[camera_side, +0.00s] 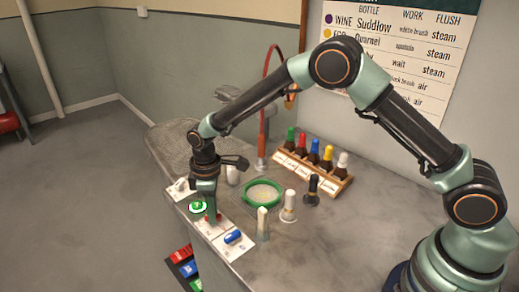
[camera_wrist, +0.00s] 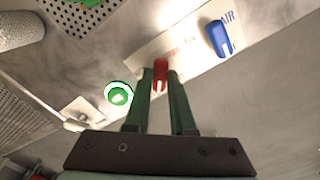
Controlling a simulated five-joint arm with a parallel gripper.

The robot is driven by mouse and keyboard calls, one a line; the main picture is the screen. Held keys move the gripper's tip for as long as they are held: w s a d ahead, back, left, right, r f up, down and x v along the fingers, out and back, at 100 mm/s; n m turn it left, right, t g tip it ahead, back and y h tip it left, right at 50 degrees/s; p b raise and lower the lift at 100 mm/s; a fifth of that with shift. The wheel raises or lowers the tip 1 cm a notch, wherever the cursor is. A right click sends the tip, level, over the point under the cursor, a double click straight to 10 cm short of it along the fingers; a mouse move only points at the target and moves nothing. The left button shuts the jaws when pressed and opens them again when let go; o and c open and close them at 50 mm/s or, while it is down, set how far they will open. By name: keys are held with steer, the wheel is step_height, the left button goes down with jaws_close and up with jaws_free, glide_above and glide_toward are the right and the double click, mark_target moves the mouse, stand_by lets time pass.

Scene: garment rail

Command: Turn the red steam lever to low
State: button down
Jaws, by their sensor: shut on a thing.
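The red steam lever (camera_wrist: 160,72) stands on a pale plate near the counter's front edge. In the wrist view its red end shows between my two fingertips. My gripper (camera_wrist: 160,82) is shut on it, one finger on each side. In the side view my gripper (camera_side: 211,208) points down at the plate, and only a little red of the lever (camera_side: 214,217) shows beside the fingers. The plate's lettering near the lever is too blurred to read, so I cannot tell which setting the lever points to.
A blue lever (camera_wrist: 219,39) marked AIR sits beside the red one. A green round button (camera_wrist: 118,94) is on the other side. A green-rimmed strainer (camera_side: 263,193), several brushes and a rack of bottles (camera_side: 312,165) stand farther back. The counter's right part is clear.

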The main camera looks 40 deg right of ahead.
steer(key=shift+r+m, duration=0.1)
steer(key=shift+m, duration=0.5)
steer(key=c, duration=0.8)
jaws_free()
steer(key=shift+o, duration=0.2)
step_height(320, 180, up, 12)
